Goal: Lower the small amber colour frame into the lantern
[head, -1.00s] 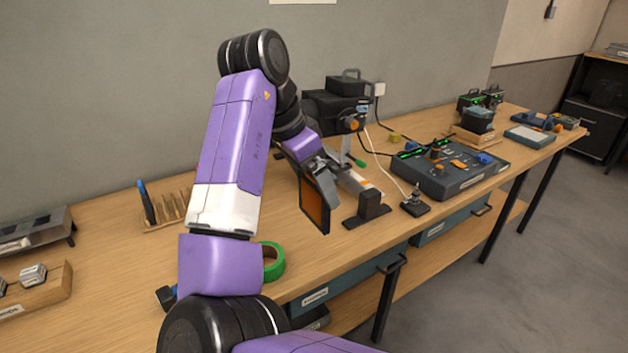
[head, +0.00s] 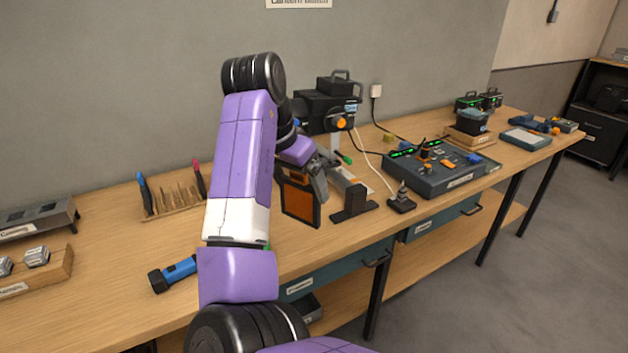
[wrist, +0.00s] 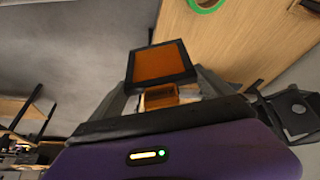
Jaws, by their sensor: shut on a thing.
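The small amber colour frame (head: 300,203) is a dark-rimmed square with an amber pane. It hangs roughly upright from my gripper (head: 318,178), above the bench and in front of the black lantern (head: 328,108). In the wrist view the frame (wrist: 160,64) sits beyond my gripper (wrist: 165,95), whose fingers are shut on its amber tab. The lantern stands on a post at the back of the bench, with a handle on top and an orange knob on its side. Its slot cannot be made out. The frame is apart from the lantern.
A black upright stand (head: 354,202) is just right of the frame. The fader console (head: 440,168) and a small joystick-like device (head: 402,199) are further right. A blue torch (head: 172,273) lies near the front edge. A tool rack (head: 170,205) stands left. Green tape (wrist: 206,4) shows in the wrist view.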

